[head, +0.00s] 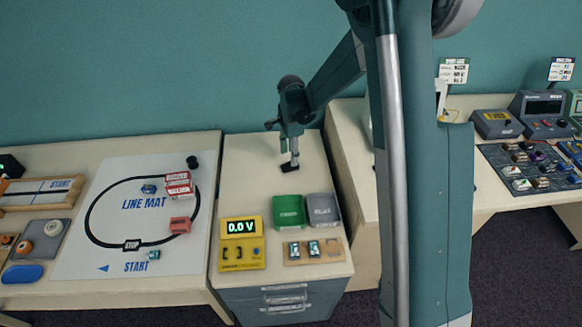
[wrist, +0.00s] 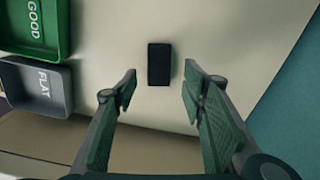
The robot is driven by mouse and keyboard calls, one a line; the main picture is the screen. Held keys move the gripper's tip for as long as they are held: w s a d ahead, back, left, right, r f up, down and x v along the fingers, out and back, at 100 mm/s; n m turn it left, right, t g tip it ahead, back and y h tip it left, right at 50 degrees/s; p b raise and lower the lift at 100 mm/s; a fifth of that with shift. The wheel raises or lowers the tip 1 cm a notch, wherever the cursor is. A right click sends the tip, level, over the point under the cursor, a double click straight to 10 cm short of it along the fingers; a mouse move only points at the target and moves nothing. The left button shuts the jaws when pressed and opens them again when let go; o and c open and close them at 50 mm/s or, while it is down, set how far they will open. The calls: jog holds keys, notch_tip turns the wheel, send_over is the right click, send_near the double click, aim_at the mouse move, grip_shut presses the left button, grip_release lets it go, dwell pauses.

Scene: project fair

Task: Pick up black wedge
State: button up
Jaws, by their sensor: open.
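The black wedge (wrist: 159,64) lies on the cream tabletop. In the wrist view it appears as a dark upright rectangle, centred just beyond the gap between my fingertips. In the head view the black wedge (head: 290,168) is a small dark shape right by the tip of my gripper (head: 293,158). In the wrist view my gripper (wrist: 159,84) is open, with one finger to each side and nothing between the pads. The wedge's height and slope cannot be made out from above.
A green GOOD tray (head: 289,211) and a grey FLAT tray (head: 322,210) stand in front of the wedge. A yellow meter (head: 241,243) reading 0.0 V and a small wooden board (head: 315,251) sit near the front edge. The tabletop around the wedge is clear.

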jog(key=shift+s+f+b, duration=0.1)
jog(key=shift+f+b, duration=0.45)
jog(key=shift+f, duration=1.75)
jog(key=c, duration=0.9)
